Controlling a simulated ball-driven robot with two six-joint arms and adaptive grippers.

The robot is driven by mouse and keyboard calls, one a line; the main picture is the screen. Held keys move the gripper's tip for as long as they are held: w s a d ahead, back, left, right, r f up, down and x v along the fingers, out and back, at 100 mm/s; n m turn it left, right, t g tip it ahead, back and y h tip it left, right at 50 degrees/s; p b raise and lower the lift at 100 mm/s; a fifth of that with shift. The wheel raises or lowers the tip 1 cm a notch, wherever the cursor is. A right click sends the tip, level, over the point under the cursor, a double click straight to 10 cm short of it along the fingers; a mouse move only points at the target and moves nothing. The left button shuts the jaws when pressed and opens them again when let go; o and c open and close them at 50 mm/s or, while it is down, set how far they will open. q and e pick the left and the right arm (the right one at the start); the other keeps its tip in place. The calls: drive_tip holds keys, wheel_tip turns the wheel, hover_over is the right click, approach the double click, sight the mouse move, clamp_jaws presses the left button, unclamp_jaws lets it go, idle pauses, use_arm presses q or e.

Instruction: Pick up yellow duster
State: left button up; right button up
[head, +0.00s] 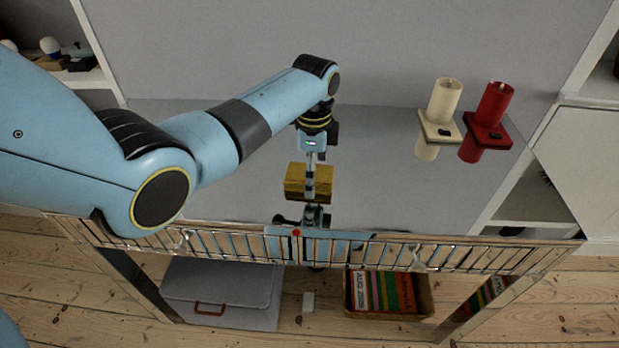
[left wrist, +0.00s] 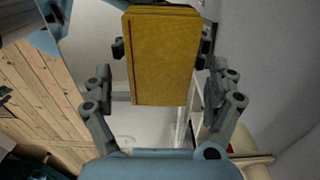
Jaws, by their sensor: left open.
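The yellow duster (head: 294,183) is a mustard-yellow block on the grey, glossy tabletop (head: 240,190), near the railed front edge. My left gripper (head: 310,178) points down at it from above, with finger parts in front of the duster in the head view. In the left wrist view the duster (left wrist: 163,65) fills the top middle between the two spread fingers of my left gripper (left wrist: 162,48). The fingers are open, one on each side of it. Contact cannot be told. My right gripper is not in view.
A cream candle (head: 445,97) and a red candle (head: 494,103) in holders stand at the back right. A slatted metal rail (head: 430,252) runs along the front. Below are a grey case (head: 225,285) and a box of books (head: 390,308). The tabletop between duster and candles is clear.

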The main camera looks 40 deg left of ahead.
use_arm(q)
drive_tip(key=shift+f, duration=0.45)
drive_tip(key=shift+c, duration=0.2)
drive_tip(key=c, duration=1.2)
drive_tip(key=shift+r, duration=0.1)
